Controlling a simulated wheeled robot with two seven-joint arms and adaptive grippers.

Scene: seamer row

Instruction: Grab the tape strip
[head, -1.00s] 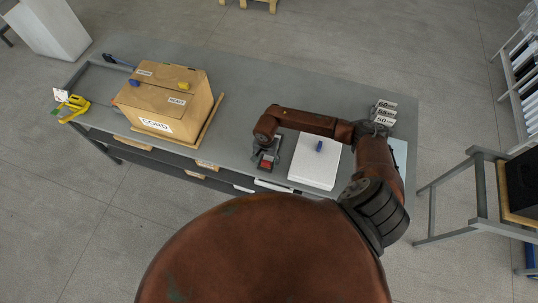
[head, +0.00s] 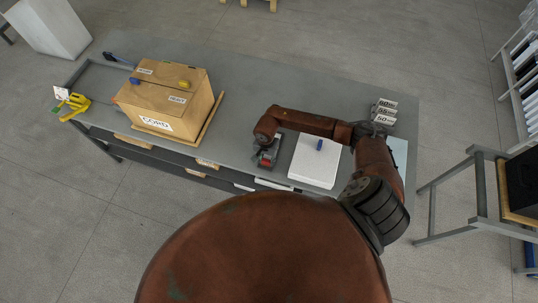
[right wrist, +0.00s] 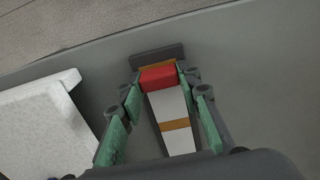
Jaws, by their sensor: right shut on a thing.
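My right gripper (head: 267,157) points down over the grey bench, left of the white slab. In the right wrist view, its green-padded fingers (right wrist: 158,92) stand on both sides of a red block (right wrist: 158,78) and a pale grey strip with an orange band (right wrist: 175,125). I take this piece for the tape strip; the fingertips are closed on its red end. A dark bar (right wrist: 158,54) lies just beyond it. In the head view the gripper hides most of the piece, leaving a bit of red. My left gripper is not in view.
A white slab (head: 308,172) with a small blue object (head: 320,145) lies close right of the gripper. A cardboard box (head: 150,100) stands on the left of the bench (head: 245,85). Number blocks (head: 384,112) stand at the right. The bench behind the gripper is clear.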

